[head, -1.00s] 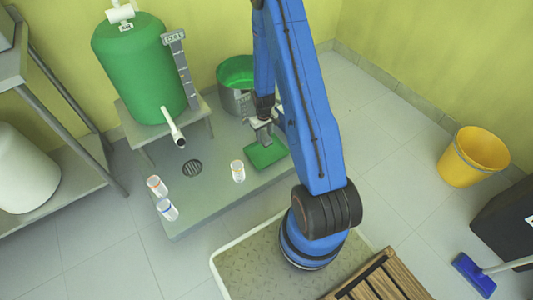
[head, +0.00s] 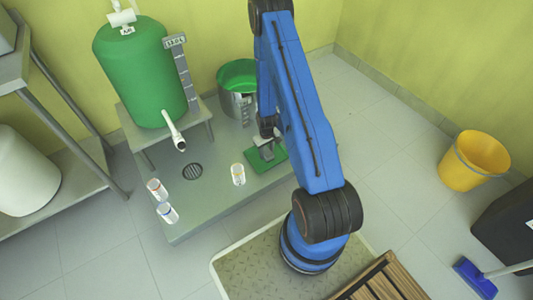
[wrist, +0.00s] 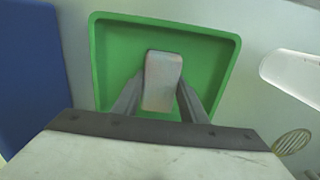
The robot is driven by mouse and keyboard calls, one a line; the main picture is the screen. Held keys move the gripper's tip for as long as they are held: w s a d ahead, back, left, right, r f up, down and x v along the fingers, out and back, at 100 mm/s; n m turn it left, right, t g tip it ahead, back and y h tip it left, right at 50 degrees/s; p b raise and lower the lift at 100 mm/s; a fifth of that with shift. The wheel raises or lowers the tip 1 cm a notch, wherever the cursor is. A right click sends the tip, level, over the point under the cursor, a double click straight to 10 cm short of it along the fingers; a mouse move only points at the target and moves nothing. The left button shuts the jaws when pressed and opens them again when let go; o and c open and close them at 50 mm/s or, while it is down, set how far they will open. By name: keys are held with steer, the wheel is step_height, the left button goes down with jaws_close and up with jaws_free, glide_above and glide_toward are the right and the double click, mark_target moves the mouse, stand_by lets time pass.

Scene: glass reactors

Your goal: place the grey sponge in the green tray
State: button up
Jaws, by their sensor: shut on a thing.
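The sponge appears over the inside of the tray. I cannot tell whether it touches the tray floor. In the head view my gripper (head: 264,147) is low over the tray, and the arm hides part of that area.
A green tank (head: 135,70) with a white spout stands behind. A metal pot (head: 237,85) with green contents is behind the tray.

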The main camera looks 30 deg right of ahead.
steer(key=shift+f, duration=0.2)
steer(key=shift+f, duration=0.15)
steer(key=o, duration=1.1)
